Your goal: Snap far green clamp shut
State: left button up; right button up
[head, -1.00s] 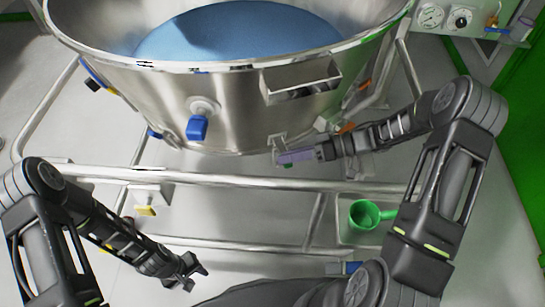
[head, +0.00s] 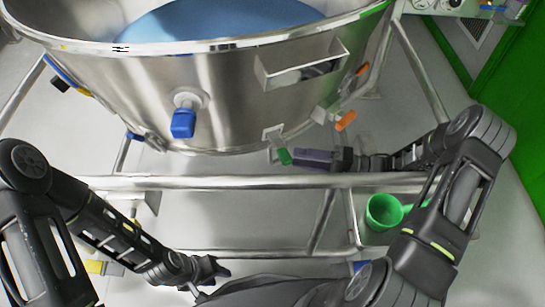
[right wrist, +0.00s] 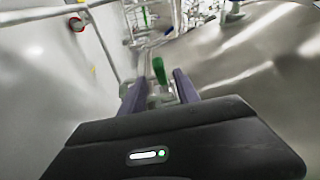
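A green clamp handle (head: 285,156) sticks out at the lower edge of the steel bowl (head: 140,90), beside a steel bracket. My right gripper (head: 296,157) is just to its right, pointing left at it. In the right wrist view the green handle (right wrist: 159,70) stands between and slightly beyond the two purple-grey fingers (right wrist: 160,82), with a gap on both sides. The right gripper is open; contact with the handle is not visible. My left gripper (head: 222,271) is low in the head view, away from the bowl; its finger gap is unclear.
A blue-handled valve (head: 183,122) and an orange handle (head: 346,121) are on the bowl. A green cup (head: 382,211) stands right of centre. Another small green part (right wrist: 146,16) shows farther off.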

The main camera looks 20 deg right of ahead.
aim_at(278, 154)
jog(key=shift+a, duration=0.15)
jog(key=x, duration=0.7)
jog(key=shift+a+b, duration=0.3)
jog(key=shift+w, duration=0.1)
grip_shut()
dwell(1.4)
